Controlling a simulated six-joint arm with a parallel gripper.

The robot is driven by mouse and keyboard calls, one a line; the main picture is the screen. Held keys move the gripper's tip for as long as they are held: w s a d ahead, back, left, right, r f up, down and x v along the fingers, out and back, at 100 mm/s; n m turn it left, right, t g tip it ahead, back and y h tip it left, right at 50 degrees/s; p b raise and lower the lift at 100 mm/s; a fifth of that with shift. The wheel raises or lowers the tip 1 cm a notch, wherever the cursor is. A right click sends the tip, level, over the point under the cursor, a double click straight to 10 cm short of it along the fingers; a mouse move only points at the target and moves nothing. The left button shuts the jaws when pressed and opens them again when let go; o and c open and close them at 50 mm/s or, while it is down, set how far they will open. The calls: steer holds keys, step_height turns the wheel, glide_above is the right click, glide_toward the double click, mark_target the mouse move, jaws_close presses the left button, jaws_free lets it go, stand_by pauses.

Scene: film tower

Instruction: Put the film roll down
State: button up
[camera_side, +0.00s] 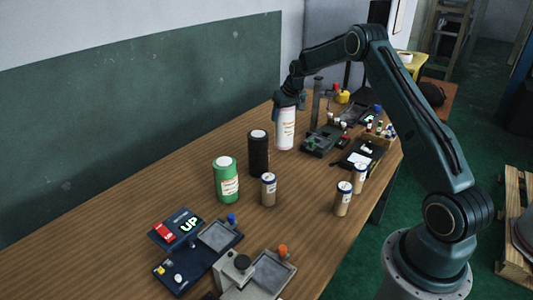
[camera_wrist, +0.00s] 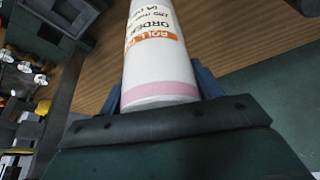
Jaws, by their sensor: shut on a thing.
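The film roll (camera_side: 286,129) is a white upright cylinder with red print, at the far part of the table in the side view. My gripper (camera_side: 287,102) is at its top and shut on it.
A black cylinder (camera_side: 258,153), a green can (camera_side: 226,180) and several small tan canisters (camera_side: 268,190) stand nearer. Dark devices (camera_side: 322,140) lie just right of the roll. A blue device with an "UP" display (camera_side: 178,229) is in front. Bare wood (camera_side: 150,190) lies to the left.

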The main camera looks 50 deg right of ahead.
steer(key=shift+f, duration=1.6)
steer(key=o, duration=1.9)
steer(key=shift+c, duration=0.2)
steer(key=v, duration=1.2)
